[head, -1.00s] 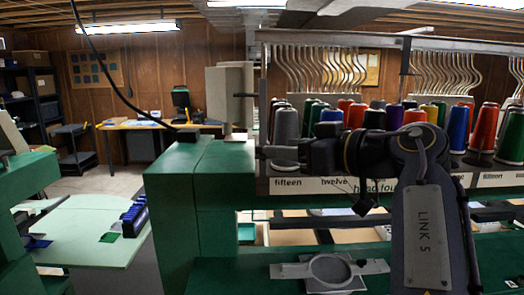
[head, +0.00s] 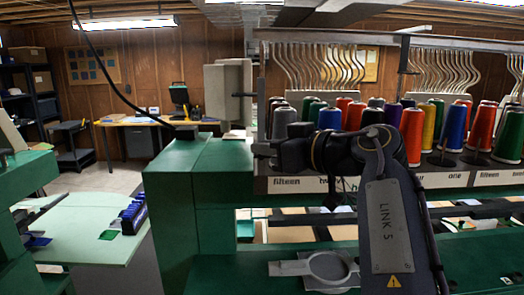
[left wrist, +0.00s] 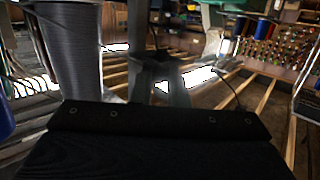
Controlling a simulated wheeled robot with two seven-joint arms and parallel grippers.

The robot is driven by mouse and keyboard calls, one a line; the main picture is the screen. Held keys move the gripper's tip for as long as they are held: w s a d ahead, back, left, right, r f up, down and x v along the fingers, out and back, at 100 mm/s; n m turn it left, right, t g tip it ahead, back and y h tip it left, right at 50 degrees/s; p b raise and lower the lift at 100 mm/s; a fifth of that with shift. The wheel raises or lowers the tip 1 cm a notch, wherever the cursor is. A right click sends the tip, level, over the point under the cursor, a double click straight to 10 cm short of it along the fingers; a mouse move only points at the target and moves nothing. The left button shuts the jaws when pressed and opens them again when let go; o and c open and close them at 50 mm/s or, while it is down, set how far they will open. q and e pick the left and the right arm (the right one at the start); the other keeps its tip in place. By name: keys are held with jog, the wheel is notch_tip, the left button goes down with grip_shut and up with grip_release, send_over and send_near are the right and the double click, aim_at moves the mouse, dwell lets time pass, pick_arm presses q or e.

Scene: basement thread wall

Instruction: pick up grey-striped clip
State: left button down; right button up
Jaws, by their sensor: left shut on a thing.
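My left gripper (head: 264,150) reaches in from the right side of the head view. Its tip is in front of the base of the grey thread cone (head: 284,122). In the left wrist view the black gripper body (left wrist: 160,135) fills the bottom. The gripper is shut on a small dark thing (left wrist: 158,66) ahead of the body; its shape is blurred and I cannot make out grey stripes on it. The grey cone (left wrist: 72,50) stands close at the left of that view. I cannot pick out the grey-striped clip elsewhere. My right gripper is not in view.
Rows of coloured thread cones (head: 412,136) stand on a rack above a numbered label strip (head: 448,180). Curved metal tubes (head: 330,68) rise behind them. A green machine housing (head: 180,200) is at the left. A grey hoop (head: 328,266) lies on the green machine below.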

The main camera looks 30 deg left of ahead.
pick_arm(q)
jog(key=shift+r, duration=0.55)
notch_tip(320, 180, up, 2)
jog(key=shift+r, duration=0.25)
jog(key=s+d+r+p, duration=0.2)
jog(key=d+r, duration=0.2)
jog(key=d, duration=0.2)
jog(key=s+d+r+p, duration=0.1)
jog(key=s+d+r, duration=0.2)
jog(key=d+r, duration=0.2)
jog(key=shift+p+v, duration=0.4)
jog(key=shift+v, duration=0.6)
